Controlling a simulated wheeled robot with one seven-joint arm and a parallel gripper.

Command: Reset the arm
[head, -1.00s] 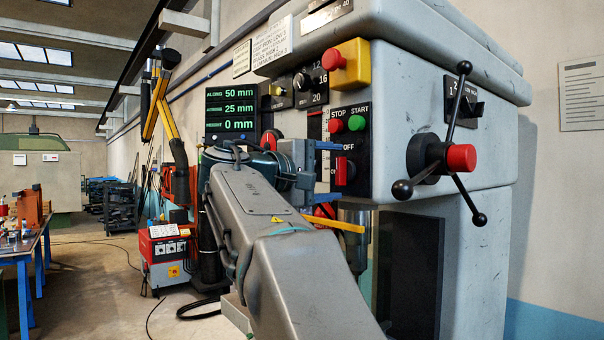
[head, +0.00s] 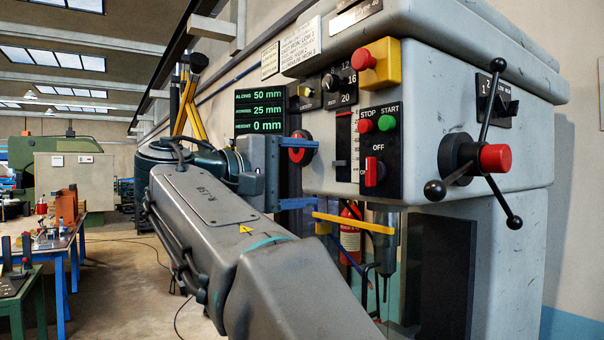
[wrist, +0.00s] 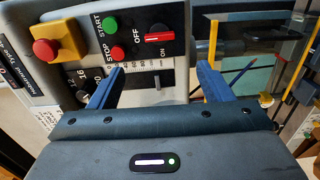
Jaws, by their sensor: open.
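My gripper (head: 306,173) is open and empty, at the left of the drilling machine's grey head (head: 425,90). Its two blue fingers point right, one above the other, in the head view. My grey arm stretches across the lower middle. In the wrist view, my gripper (wrist: 160,72) shows its fingers well apart with nothing between them. Beyond them is the control panel (wrist: 135,25) with a green START button, a red STOP button and a red switch. I cannot tell the exact gap between fingers and machine.
A red emergency button on a yellow box (head: 375,64) and a three-armed feed handle (head: 478,157) stick out from the machine. A yellow bar (head: 353,223) lies below the fingers. A blue-legged workbench (head: 55,245) stands left. Floor between is open.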

